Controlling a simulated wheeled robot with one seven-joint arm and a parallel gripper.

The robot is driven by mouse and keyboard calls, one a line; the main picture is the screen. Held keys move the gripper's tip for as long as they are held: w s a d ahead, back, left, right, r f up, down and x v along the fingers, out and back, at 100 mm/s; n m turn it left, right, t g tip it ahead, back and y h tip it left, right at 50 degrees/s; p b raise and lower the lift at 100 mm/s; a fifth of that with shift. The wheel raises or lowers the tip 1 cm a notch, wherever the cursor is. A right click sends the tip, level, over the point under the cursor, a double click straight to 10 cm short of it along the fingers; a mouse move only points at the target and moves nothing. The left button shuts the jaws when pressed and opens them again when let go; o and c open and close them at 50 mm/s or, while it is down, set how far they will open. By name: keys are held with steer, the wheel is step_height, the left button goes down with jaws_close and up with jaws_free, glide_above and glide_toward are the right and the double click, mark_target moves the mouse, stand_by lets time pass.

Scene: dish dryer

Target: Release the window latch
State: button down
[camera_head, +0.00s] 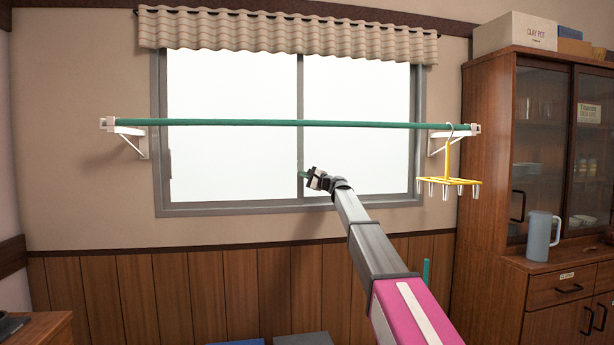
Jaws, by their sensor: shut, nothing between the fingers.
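The window (235,85) has two panes in a grey frame and looks closed. A grey middle stile (300,100) runs down between the panes. My arm reaches up from the lower right, and my gripper (305,176) is at the lower part of the middle stile. Its fingers point left, and it is shut with nothing seen in it. The latch itself cannot be made out clearly; a small greenish piece shows at the fingertips, and I cannot tell whether they touch the latch or what this piece is.
A green rod (240,122) on white brackets (131,136) crosses in front of the window above my gripper. A yellow hanger with clips (450,181) hangs at its right end. A wooden cabinet (487,150) with a blue jug (541,236) stands at the right.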

mark_target(287, 169)
steer(key=shift+s+a+r+m+t+y, duration=0.1)
steer(key=shift+s+a+m+t+y, duration=0.1)
steer(key=shift+a+m+t, duration=0.45)
steer(key=shift+s+a+r+m+t+y, duration=0.15)
steer(key=shift+a+m+t, duration=0.25)
steer(key=shift+a+m, duration=0.35)
steer(key=shift+s+a+f+m+t+y, duration=0.1)
steer(key=shift+s+a+m+t+y, duration=0.1)
steer(key=shift+a+m+t, duration=0.5)
steer(key=shift+s+a+r, duration=0.15)
steer(key=shift+a+r, duration=0.25)
steer(key=shift+r, duration=0.1)
steer(key=shift+d+f, duration=0.1)
steer(key=shift+f, duration=0.45)
steer(key=f, duration=0.2)
steer(key=s+f, duration=0.1)
steer(key=f, duration=0.1)
steer(key=shift+d+f, duration=0.15)
steer(key=s+d+f, duration=0.2)
steer(key=s+f, duration=0.3)
steer(key=shift+s+f, duration=0.3)
steer(key=shift+f, duration=0.1)
